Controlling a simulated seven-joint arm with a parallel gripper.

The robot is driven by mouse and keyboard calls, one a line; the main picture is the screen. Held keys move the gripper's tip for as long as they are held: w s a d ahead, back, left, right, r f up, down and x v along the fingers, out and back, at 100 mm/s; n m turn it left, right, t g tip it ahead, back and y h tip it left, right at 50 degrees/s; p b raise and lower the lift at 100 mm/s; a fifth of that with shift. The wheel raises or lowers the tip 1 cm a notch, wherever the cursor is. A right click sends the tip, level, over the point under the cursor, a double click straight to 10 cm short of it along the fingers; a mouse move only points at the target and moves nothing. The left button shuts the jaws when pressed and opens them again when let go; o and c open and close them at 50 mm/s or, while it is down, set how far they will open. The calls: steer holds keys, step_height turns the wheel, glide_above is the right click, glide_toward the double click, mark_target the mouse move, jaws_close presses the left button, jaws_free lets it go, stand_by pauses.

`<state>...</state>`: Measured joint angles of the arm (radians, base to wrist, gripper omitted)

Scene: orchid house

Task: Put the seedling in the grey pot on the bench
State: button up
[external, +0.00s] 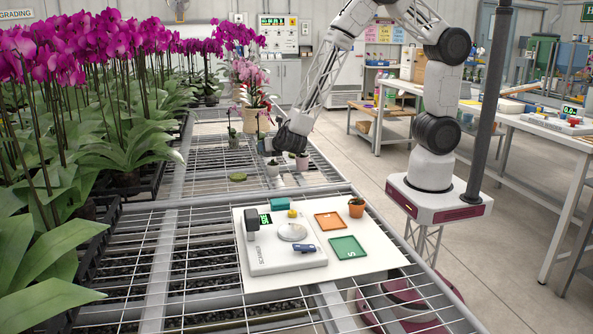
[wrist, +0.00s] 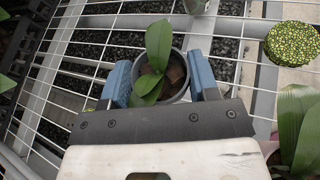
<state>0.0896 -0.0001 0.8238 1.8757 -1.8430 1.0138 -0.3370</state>
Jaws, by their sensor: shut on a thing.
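My gripper (wrist: 161,82) has its blue fingers on either side of a small grey pot (wrist: 182,92) in the wrist view and is shut on it. The seedling (wrist: 159,46) stands in this pot, with a few broad green leaves over brown bark. In the external view my gripper (external: 268,146) is low over the far part of the mesh bench (external: 190,240). There the held pot is small and mostly hidden by the gripper, and I cannot tell whether it touches the mesh.
Small potted plants (external: 272,169) stand close by my gripper. A green speckled disc (external: 238,177) lies to the left and also shows in the wrist view (wrist: 292,43). Tall purple orchids (external: 80,50) crowd the left. A white board (external: 285,275) with a scale lies on the near bench.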

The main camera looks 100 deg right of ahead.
steer(key=shift+r, duration=0.15)
step_height(320, 180, up, 8)
steer(key=shift+r, duration=0.25)
steer(key=s+a+n+t+y, duration=0.2)
steer(key=a+n+t, duration=0.1)
steer(key=a, duration=2.5)
steer(key=s+a+n+t+y, duration=0.25)
steer(key=s+a, duration=0.65)
steer(key=a, duration=0.5)
steer(key=s+a+n+t+y, duration=0.1)
steer(key=s+a+n+y, duration=0.15)
steer(key=s+a, duration=0.95)
step_height(320, 180, down, 6)
steer(key=w+a, duration=0.1)
steer(key=w, duration=0.1)
steer(key=shift+w+a+r+h, duration=0.25)
steer(key=shift+w+a+h, duration=0.05)
steer(key=shift+w+a, duration=0.05)
steer(key=shift+f, duration=0.1)
